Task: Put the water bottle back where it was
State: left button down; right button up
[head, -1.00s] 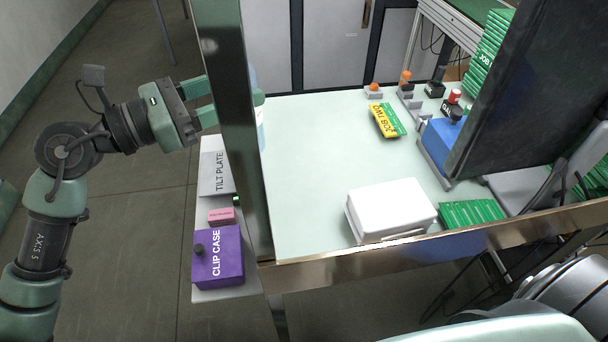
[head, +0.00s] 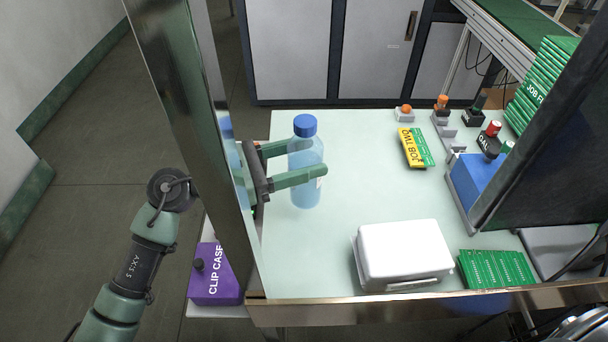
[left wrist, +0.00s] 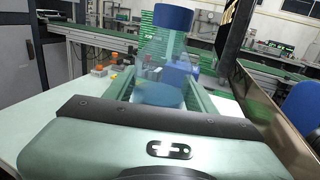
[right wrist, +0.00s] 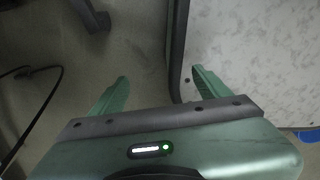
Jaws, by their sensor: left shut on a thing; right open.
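The water bottle (head: 305,185) is clear blue with a dark blue cap and stands upright at the left side of the pale table (head: 350,200). My left gripper (head: 300,163) reaches past the metal post from the left and is shut on the bottle's body, one finger on each side. In the left wrist view the bottle (left wrist: 162,60) is upright between the fingers. I cannot tell whether its base touches the table. My right gripper (right wrist: 160,88) shows only in the right wrist view; it is open and empty, away from the tabletop.
A metal post (head: 185,130) stands at the table's left edge, close to my left arm. A white case (head: 403,254), green boards (head: 496,268), a yellow box (head: 411,148) and a blue bin (head: 474,183) occupy the right part. A purple clip case (head: 215,273) lies left. The table's middle is clear.

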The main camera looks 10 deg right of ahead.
pick_arm(q)
jog(key=shift+f, duration=0.65)
notch_tip(320, 180, down, 4)
jog(key=shift+r, duration=0.15)
jog(key=c, duration=0.5)
grip_release()
pick_arm(e)
jog(key=shift+w+a+f, duration=0.1)
jog(key=shift+w+a, duration=0.1)
jog(key=shift+a, duration=0.05)
pick_arm(q)
jog(key=shift+r, duration=0.1)
jog(key=a+b, duration=0.2)
jog(key=a, duration=0.5)
jog(key=shift+s+a, duration=0.25)
jog(key=shift+s, duration=0.15)
pick_arm(e)
jog(key=shift+d+f, duration=0.2)
jog(key=shift+f, duration=0.3)
jog(key=shift+d+f, duration=0.15)
jog(key=shift+f, duration=0.3)
